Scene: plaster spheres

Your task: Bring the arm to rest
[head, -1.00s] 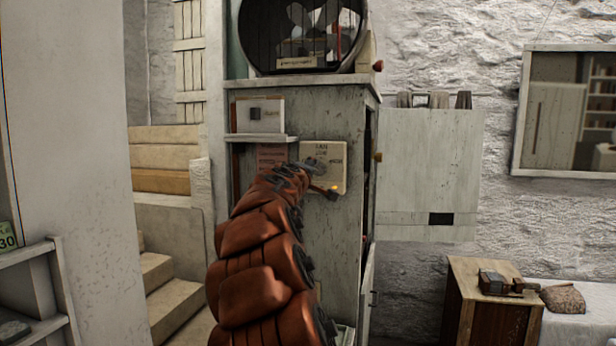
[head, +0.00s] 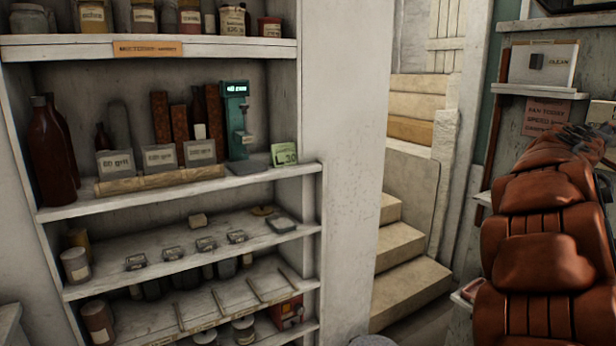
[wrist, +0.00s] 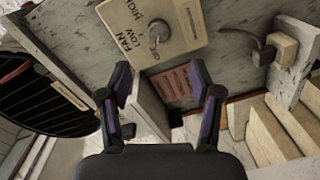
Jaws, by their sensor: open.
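My arm's brown padded sleeve rises at the right edge of the head view. My gripper (head: 588,138) is partly cut off there, in front of the cabinet face by a reddish notice (head: 550,113). In the wrist view my gripper (wrist: 162,88) has its two fingers spread apart with nothing held between them. Beyond the fingers are the notice (wrist: 172,86) and a cream fan panel (wrist: 150,30) with a dark knob (wrist: 158,30). Whether the fingers touch anything cannot be told.
A white shelf unit (head: 310,190) fills the left, holding bottles, labelled boxes and a green instrument (head: 237,115). Stone steps (head: 400,245) lie between the wall and the cabinet. In the wrist view a round dark fan (wrist: 45,95) is at left.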

